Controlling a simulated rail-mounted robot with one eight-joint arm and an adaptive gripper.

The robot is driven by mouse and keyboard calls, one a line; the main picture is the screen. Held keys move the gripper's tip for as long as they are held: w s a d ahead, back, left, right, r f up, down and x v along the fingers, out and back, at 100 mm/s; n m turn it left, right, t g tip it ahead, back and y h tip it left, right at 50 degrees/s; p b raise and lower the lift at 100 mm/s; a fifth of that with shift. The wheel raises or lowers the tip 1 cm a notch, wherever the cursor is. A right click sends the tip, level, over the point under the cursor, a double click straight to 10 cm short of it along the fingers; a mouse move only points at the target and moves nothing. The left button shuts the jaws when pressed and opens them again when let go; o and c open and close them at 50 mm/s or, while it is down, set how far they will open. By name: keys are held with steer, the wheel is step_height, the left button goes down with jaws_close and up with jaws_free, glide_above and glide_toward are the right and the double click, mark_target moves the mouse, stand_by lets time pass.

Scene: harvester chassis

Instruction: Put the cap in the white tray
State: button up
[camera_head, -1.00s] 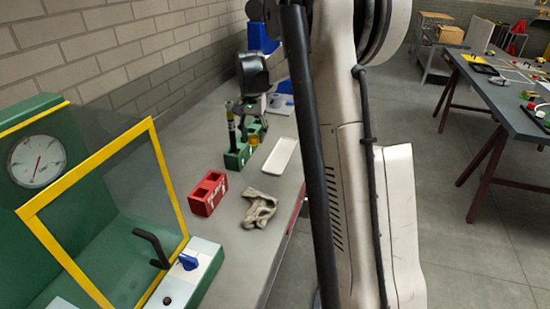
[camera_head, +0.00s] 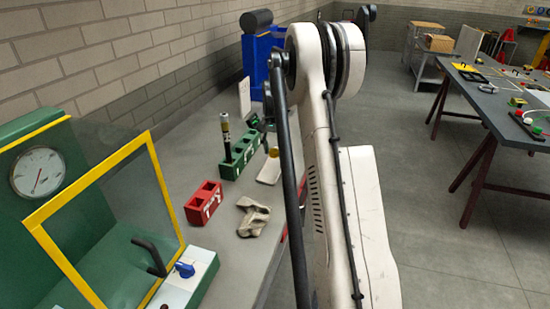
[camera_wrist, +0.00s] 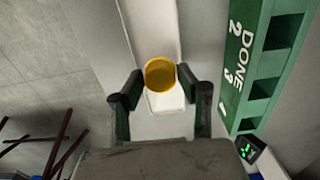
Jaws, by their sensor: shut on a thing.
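The cap is a round yellow piece (camera_wrist: 159,74) held between the fingertips of my gripper (camera_wrist: 160,80) in the wrist view. Behind it in that view lies the long white tray (camera_wrist: 150,30), on the bench. My arm hides part of the tray and most of the gripper there. The cap seems to be above the tray; its height is hard to tell.
A green rack (camera_head: 240,158) marked "DONE" stands left of the tray and holds a dark upright cylinder (camera_head: 226,138). A red block (camera_head: 204,203) and a beige irregular part (camera_head: 253,216) lie nearer. A green machine with a yellow-framed guard (camera_head: 160,180) stands at left.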

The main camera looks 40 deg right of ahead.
mark_target(275, 165)
steer(key=shift+d+f, duration=0.3)
steer(key=shift+d, duration=0.05)
steer(key=shift+f+p, duration=0.3)
steer(key=shift+f, duration=1.6)
steer(key=shift+f, duration=0.15)
steer(key=o, duration=0.7)
